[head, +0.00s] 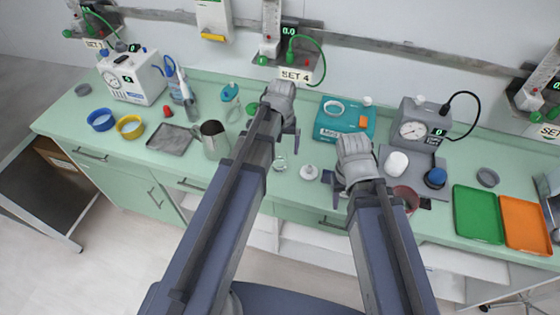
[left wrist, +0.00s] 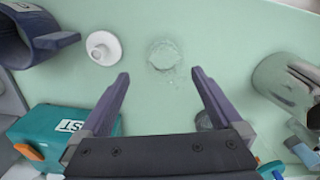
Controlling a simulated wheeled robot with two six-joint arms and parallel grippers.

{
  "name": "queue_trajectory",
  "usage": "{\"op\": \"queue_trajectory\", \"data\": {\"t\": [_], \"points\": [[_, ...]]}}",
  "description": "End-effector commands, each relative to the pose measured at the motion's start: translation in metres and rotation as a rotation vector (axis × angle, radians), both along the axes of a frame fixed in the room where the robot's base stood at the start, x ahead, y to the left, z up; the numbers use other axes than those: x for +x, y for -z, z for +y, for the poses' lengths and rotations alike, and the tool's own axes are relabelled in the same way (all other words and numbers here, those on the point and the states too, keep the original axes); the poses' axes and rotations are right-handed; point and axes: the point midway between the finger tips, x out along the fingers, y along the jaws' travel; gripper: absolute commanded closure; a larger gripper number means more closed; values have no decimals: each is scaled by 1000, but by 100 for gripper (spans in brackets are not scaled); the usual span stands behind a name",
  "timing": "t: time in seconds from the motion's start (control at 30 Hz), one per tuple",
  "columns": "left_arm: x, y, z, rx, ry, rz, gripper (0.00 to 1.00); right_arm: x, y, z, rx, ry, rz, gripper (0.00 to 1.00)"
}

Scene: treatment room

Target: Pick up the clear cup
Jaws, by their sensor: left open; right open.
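The clear cup (head: 280,163) stands on the green counter between the metal jug and a small white knobbed item; in the left wrist view it is a faint transparent ring (left wrist: 165,55). My left gripper (head: 283,133) is open and empty, over the counter just behind the cup in the head view. In the left wrist view its fingertips (left wrist: 160,73) are spread, with the cup just past them, between their lines. My right gripper (head: 355,180) is open, to the right of the cup; its fingers are partly hidden by its arm.
The white knobbed item (head: 309,172) stands close right of the cup. A metal jug (head: 214,140) is to the left, and a teal box (head: 344,121) is behind to the right. A grey tray (head: 412,180) lies near my right gripper.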

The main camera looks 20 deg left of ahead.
Motion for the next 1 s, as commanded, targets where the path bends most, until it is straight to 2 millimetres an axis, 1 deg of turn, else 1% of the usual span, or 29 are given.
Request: {"op": "queue_trajectory", "data": {"t": [0.03, 0.17, 0.37, 0.47, 0.57, 0.83, 0.9, 1.0], "points": [[0, 9, 0, 0, 0, 0, 0, 0, 9, 0, 0, 0, 0, 50], [0, 21, 0, 0, 0, 0, 0, 0, 21, 0, 0, 1, 0, 50], [0, 21, 1, 0, 0, 0, 0, 0, 21, 0, 0, 1, 0, 50], [1, 26, 1, 0, 0, 0, 0, 0, 26, 0, 0, 1, 0, 50], [1, 35, 3, 0, 0, 0, 0, 0, 35, 0, 0, 1, 0, 50], [3, 68, 8, 0, 0, 0, 0, 0, 68, 0, 0, 1, 0, 50], [3, 73, 8, 0, 1, 0, 0, 0, 73, 0, 0, 1, 0, 50], [3, 74, 8, 0, 1, 0, 0, 0, 74, 0, 0, 1, 0, 50]]}}
